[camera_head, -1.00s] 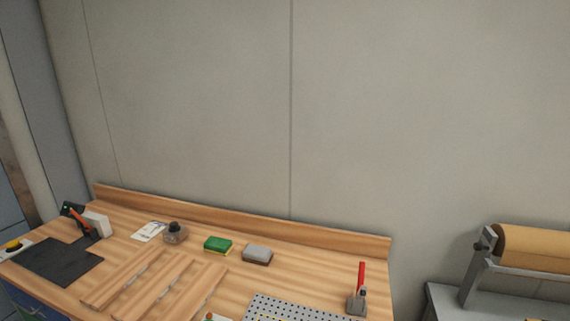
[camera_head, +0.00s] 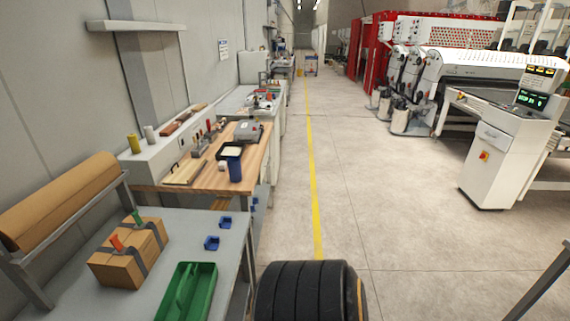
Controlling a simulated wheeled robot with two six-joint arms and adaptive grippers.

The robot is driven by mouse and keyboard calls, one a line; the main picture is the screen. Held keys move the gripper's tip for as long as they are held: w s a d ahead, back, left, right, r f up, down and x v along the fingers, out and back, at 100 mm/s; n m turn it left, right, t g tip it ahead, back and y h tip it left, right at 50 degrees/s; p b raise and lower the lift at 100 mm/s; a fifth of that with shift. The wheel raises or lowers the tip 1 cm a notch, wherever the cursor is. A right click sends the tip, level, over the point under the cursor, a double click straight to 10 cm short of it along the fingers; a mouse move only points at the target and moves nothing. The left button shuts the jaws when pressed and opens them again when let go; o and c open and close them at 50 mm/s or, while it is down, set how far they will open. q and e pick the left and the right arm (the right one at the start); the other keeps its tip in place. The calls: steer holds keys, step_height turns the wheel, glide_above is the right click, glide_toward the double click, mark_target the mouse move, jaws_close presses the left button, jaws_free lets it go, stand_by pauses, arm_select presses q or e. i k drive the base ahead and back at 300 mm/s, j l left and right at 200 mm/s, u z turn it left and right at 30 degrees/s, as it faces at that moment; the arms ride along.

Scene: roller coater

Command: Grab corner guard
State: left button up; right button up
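Neither of my grippers is in view. Several small blue angular pieces lie along the right side of the grey packing table (camera_head: 195,228): a near one (camera_head: 212,243), one behind it (camera_head: 225,222) and a smaller one farther back. They may be corner guards or small bins; I cannot tell which. A brown cardboard box (camera_head: 112,268) on the same table has dark straps, with an orange piece (camera_head: 117,243) and a green piece (camera_head: 138,217) on top. No gripper touches any of these.
A brown paper roll (camera_head: 60,200) on a stand is at the left. A green tray (camera_head: 187,295) lies at the table's front. A black ribbed round thing (camera_head: 305,292) stands right of the table. The wooden workbench (camera_head: 254,158) is beyond. The aisle floor (camera_head: 390,225) is clear.

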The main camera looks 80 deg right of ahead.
mark_target(226, 222)
steer(key=z, duration=1.95)
steer(key=i+l+u, duration=0.1)
steer(key=u, duration=0.3)
steer(key=l+u, duration=0.2)
steer(key=u, duration=0.25)
steer(key=l+u, duration=0.15)
steer(key=u, duration=0.25)
steer(key=l+u, duration=0.2)
steer(key=u, duration=0.2)
steer(key=l+u, duration=0.2)
steer(key=u, duration=0.2)
steer(key=k+l+u, duration=0.1)
steer(key=l, duration=0.35)
steer(key=k+l+u, duration=0.1)
steer(key=l, duration=0.3)
steer(key=k+l+u, duration=0.1)
steer(key=l, duration=0.3)
steer(key=k+l+u, duration=0.1)
steer(key=l, duration=0.3)
steer(key=k+l+u, duration=0.15)
steer(key=l, duration=0.25)
steer(key=k+l+u, duration=0.1)
steer(key=k+l, duration=0.2)
steer(key=l, duration=0.05)
